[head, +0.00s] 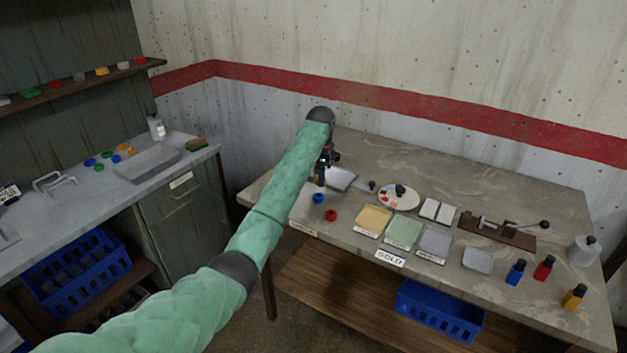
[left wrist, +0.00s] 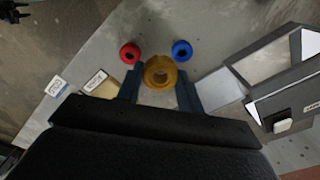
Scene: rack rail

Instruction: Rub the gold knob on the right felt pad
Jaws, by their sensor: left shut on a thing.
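My left gripper (left wrist: 160,86) is shut on the gold knob (left wrist: 160,73), a ring-shaped piece seen with its hole facing the left wrist camera. In the head view my left gripper (head: 321,172) is over the left part of the stone-topped table, and the gold knob cannot be made out there. Two white pads lie side by side further right on the table; they look like the felt pads, and the right one (head: 446,215) is well apart from my gripper. My right gripper is not in view.
A red knob (head: 331,215) and a blue knob (head: 318,198) lie near the gripper. Yellow (head: 373,219), green (head: 404,232) and grey (head: 435,241) squares lie in a row. A palette (head: 399,197), a lever tool (head: 497,232) and several bottles stand beyond. A GOLD label (head: 390,258) is at the front edge.

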